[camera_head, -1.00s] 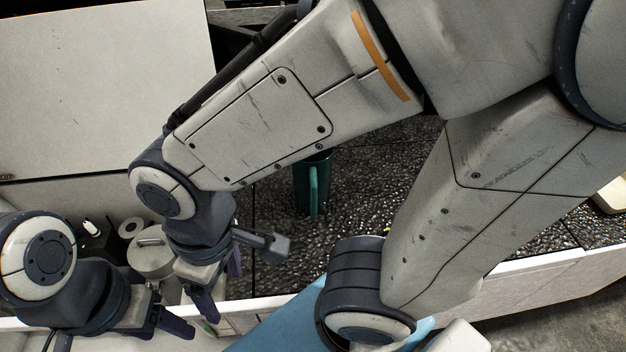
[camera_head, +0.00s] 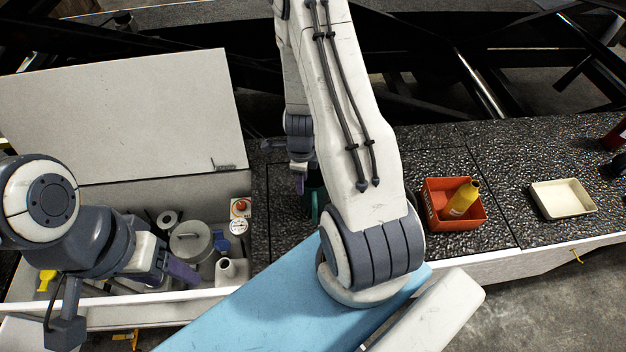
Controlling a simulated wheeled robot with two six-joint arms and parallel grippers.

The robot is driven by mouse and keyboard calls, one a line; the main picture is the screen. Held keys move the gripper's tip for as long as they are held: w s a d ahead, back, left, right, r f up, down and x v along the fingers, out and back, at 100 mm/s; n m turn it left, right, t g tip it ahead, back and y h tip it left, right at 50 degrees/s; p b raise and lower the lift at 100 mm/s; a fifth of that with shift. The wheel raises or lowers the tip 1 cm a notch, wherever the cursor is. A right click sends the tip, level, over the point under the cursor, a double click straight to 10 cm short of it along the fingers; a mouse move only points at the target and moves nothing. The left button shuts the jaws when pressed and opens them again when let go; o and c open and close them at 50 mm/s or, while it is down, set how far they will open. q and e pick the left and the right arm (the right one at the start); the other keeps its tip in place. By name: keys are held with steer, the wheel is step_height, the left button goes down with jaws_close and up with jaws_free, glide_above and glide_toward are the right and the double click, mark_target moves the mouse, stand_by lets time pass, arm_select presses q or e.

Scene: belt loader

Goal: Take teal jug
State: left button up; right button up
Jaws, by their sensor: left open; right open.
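The teal jug (camera_head: 314,207) stands on the dark speckled worktop in the middle, mostly hidden behind my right arm; only a narrow teal strip shows. My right gripper (camera_head: 300,182) points down just left of the jug's visible part. It is open, but only partly visible, and I cannot tell whether it touches the jug. My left gripper (camera_head: 172,268) is open over the front of the white bin at the left, well apart from the jug.
The white bin (camera_head: 205,180) holds a lidded pot (camera_head: 190,240), a white mug (camera_head: 226,270) and other items. A red tray (camera_head: 436,218) with a yellow bottle (camera_head: 461,198) and a cream tray (camera_head: 563,198) sit on the worktop (camera_head: 500,160) at right, with clear surface between.

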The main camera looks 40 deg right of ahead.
arm_select(q)
step_height(320, 180, down, 8)
steer(key=b, duration=0.9)
steer(key=shift+f, duration=0.25)
arm_select(e)
step_height(320, 180, down, 11)
steer(key=d+m, duration=0.1)
steer(key=d, duration=0.1)
steer(key=shift+s+m, duration=0.25)
steer(key=shift+m, duration=0.15)
jaws_close()
steer(key=shift+s+a, duration=0.1)
steer(key=shift+s, duration=0.1)
